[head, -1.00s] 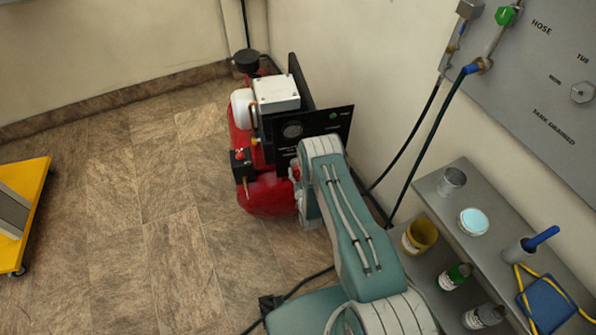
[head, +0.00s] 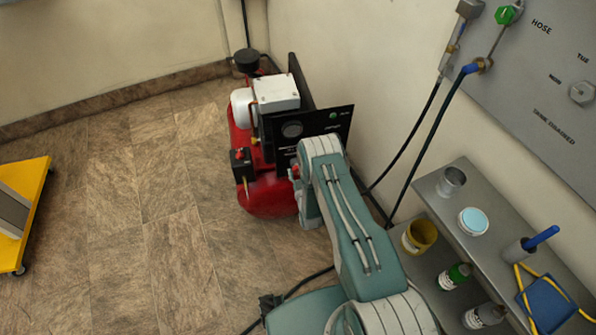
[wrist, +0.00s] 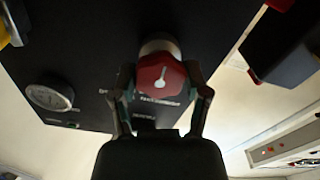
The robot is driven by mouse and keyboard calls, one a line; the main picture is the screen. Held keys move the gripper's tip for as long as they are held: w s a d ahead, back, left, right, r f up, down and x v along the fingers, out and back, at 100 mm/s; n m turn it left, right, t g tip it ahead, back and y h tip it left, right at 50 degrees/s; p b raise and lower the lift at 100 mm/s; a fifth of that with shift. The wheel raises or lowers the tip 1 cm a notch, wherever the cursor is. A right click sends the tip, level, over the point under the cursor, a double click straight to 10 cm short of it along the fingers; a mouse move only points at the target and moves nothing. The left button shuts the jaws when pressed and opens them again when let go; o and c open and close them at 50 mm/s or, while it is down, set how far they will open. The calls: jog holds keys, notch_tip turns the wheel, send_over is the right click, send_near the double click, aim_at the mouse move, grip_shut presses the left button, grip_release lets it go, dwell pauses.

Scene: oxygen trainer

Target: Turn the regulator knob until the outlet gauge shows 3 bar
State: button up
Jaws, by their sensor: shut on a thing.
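The regulator knob (wrist: 161,77) is red with a white pointer mark and sits on the black panel (wrist: 80,60) in the wrist view. My gripper (wrist: 160,92) is shut on the knob, with one finger on each side of it. A round white-faced gauge (wrist: 50,93) is on the panel at the left of the wrist view; its reading is too small to tell. In the head view, the panel (head: 322,119) stands on the red compressor (head: 268,197).
A grey shelf (head: 493,235) at the right holds cans and bottles. A green-handled valve (head: 507,15) is on the grey wall board (head: 560,60). Dark hoses hang between the board and the compressor. A yellow cart (head: 30,205) stands at the left. The floor between is clear.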

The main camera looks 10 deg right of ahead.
jog(key=shift+w+a+r+n, duration=0.1)
jog(key=shift+n, duration=1.6)
jog(key=o, duration=1.1)
jog(key=shift+a, duration=0.1)
jog(key=shift+o, duration=0.2)
jog(key=shift+s, duration=0.25)
jog(key=s, duration=1.1)
jog(key=shift+s, duration=0.25)
